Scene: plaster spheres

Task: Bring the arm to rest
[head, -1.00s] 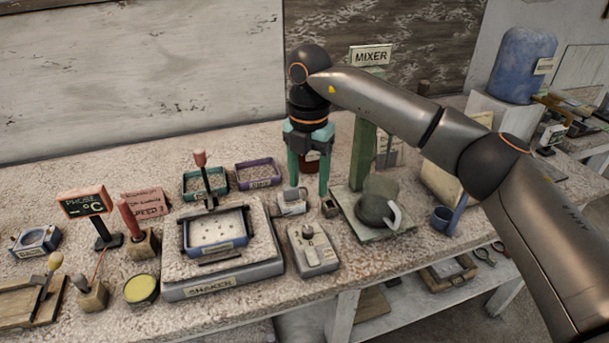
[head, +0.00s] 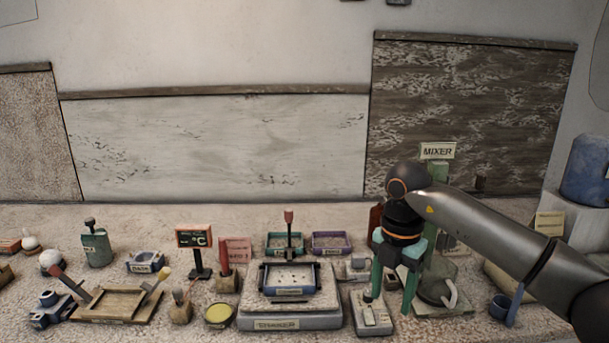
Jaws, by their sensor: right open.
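My right gripper (head: 392,283) has teal fingers that point down and stand apart, with nothing between them. It is in front of the green mixer post, above the bench near the control box (head: 371,313). The arm (head: 490,222) comes in from the right edge, and its black wrist is at the top of the gripper. The fingers partly hide the mixer (head: 437,151) and its glass bowl (head: 438,283). I cannot tell whether the fingertips touch anything. My left gripper is not in view.
The shaker (head: 290,322) with its blue tray stands left of the gripper. Teal (head: 272,243) and purple (head: 332,242) trays lie behind it. A temperature display (head: 194,238) and a wooden board (head: 118,306) are further left.

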